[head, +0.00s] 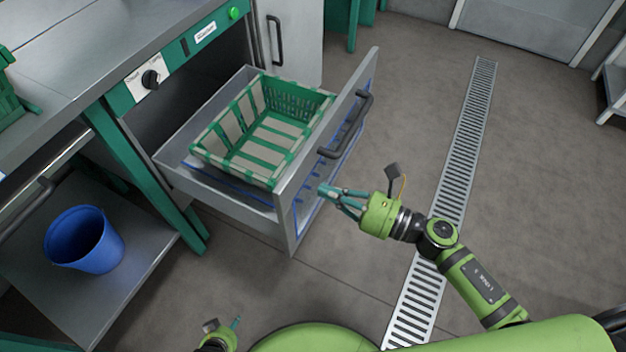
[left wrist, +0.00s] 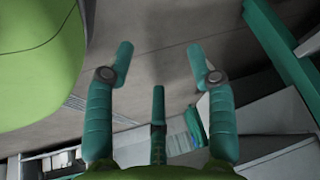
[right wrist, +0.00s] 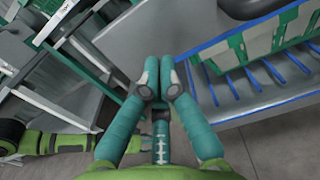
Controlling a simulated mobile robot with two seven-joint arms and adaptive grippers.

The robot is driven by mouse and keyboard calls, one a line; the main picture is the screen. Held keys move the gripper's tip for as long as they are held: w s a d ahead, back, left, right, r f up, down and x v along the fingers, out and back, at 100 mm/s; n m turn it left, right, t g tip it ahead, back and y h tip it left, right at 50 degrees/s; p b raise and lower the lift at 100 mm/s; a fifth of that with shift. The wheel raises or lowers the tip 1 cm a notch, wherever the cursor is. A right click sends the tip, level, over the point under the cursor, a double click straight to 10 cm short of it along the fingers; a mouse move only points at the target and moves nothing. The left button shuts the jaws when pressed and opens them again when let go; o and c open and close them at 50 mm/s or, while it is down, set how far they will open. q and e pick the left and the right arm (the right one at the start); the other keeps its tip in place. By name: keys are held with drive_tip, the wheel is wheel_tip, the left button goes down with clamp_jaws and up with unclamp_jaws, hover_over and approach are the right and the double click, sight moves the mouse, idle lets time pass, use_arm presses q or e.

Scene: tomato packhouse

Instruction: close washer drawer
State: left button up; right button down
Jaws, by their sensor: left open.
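The washer (head: 195,38) is a steel and green counter unit with a black knob. Its grey drawer (head: 222,196) is pulled well out, with a dark handle (head: 350,126) on the front panel. A green crate (head: 205,137) sits in the drawer. My right gripper (head: 326,190) is at the drawer front, below and left of the handle; whether it touches is unclear. The right wrist view shows its fingers (right wrist: 158,76) together and empty, close to the blue-trimmed panel (right wrist: 262,90). My left gripper (left wrist: 158,52) is open and empty, low at the bottom edge of the head view.
A blue bucket (head: 84,240) stands on a low shelf (head: 128,282) left of the drawer. A green crate (head: 12,92) stands on the counter at far left. A floor drain grate (head: 465,140) runs right of the drawer. The floor there is clear.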

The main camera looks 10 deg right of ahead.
sight(300, 181)
use_arm(q)
drive_tip(key=shift+s+a+p, duration=0.15)
drive_tip(key=shift+s+p, duration=0.15)
drive_tip(key=shift+s, duration=0.8)
use_arm(e)
drive_tip(key=shift+x, duration=1.95)
drive_tip(key=shift+a, duration=0.1)
